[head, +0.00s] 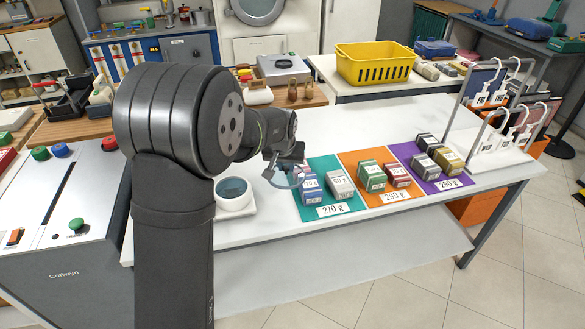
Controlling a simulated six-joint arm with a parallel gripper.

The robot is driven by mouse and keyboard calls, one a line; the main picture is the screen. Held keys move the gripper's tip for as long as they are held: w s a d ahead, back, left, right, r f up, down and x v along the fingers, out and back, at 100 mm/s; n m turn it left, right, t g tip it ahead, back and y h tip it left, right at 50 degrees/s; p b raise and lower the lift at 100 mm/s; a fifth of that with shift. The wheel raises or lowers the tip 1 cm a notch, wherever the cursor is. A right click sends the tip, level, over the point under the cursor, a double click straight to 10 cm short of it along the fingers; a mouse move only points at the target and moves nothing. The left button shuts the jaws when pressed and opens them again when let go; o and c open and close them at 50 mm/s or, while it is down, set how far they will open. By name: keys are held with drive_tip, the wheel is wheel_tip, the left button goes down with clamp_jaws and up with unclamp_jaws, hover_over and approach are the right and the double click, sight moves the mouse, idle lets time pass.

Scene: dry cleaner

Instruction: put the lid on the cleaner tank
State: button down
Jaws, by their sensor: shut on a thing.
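The cleaner tank (235,203) is a white round vessel with dark blue-grey liquid showing in its open top. It stands on a white square base at the near left of the white table. My gripper (284,164) is to the right of the tank and higher in the picture. It is shut on the lid (283,181), a pale, see-through bluish disc, which appears tilted. The lid overlaps the left edge of the teal mat in the picture. My arm hides part of the table left of the tank, and the fingertips are small and partly hidden.
Small boxes stand on the teal mat (328,194), orange mat (372,202) and purple mat (442,185), right of the lid. A rack with white hangers (494,132) stands at the right end. A yellow basket (375,64) is behind. The white table (350,135) is bare behind the mats.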

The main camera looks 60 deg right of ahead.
drive_tip(key=w+a+r, duration=0.3)
drive_tip(key=w+a, duration=0.7)
drive_tip(key=w, duration=0.4)
drive_tip(key=shift+w+d+f, duration=0.1)
drive_tip(key=shift+d+f, duration=0.05)
drive_tip(key=shift+f, duration=2.9)
drive_tip(key=shift+f, duration=0.15)
drive_tip(key=c, duration=0.7)
unclamp_jaws()
drive_tip(key=shift+r, duration=3.5)
